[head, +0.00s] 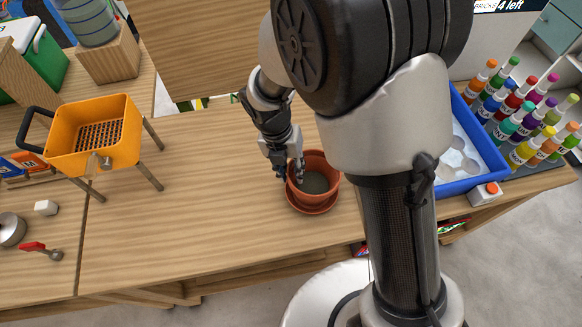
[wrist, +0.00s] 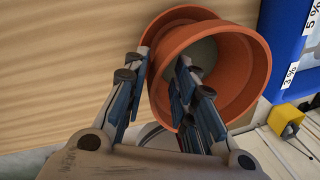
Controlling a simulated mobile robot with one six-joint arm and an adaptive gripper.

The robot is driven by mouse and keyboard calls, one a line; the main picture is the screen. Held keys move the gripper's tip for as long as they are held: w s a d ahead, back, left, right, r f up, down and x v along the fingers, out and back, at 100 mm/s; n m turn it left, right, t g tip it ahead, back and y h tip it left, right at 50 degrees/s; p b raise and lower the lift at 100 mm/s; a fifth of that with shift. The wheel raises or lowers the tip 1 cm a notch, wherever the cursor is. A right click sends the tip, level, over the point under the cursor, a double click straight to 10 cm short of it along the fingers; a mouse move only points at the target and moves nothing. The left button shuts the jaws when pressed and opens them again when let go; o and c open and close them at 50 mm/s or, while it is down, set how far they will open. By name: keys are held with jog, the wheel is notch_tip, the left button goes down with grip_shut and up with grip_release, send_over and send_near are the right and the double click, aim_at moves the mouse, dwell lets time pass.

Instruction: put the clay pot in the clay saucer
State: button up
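The terracotta clay pot (head: 332,190) stands upright in the clay saucer (head: 311,209) on the wooden table, as far as the head view shows. The pot (wrist: 257,65) and part of the saucer rim (wrist: 178,14) also show in the wrist view. My gripper (head: 289,177) is at the pot's left rim. In the wrist view my gripper (wrist: 163,60) has its fingers apart, one inside the pot and one outside, with the pot wall between them. A gap shows between fingers and wall. The saucer's underside and most of its floor are hidden.
A blue tray (head: 487,160) and several colored bottles (head: 520,120) stand to the right, beside a small box with a red button (head: 488,191). An orange basket on legs (head: 100,135) stands at left. The table between basket and pot is clear.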

notch_tip(320, 180, up, 12)
jog(key=a+p, duration=0.2)
jog(key=p, duration=0.2)
jog(key=shift+w+a+p, duration=0.15)
jog(key=shift+p, duration=0.2)
jog(key=shift+r, duration=0.1)
jog(key=s+d+r+m+t+y, duration=0.1)
jog(key=s+d+r+m, duration=0.2)
jog(key=d+r+m, duration=0.5)
jog(key=s+d+r+m+t+y, duration=0.1)
jog(key=s+d+r+m, duration=0.3)
jog(key=m, duration=0.6)
jog(key=s+d+r+m+t, duration=0.2)
jog(key=s+d+r+m, duration=0.2)
jog(key=m, duration=1.2)
jog(key=shift+s+d+m+t, duration=0.35)
jog(key=shift+s+d, duration=1.1)
jog(key=shift+s, duration=0.65)
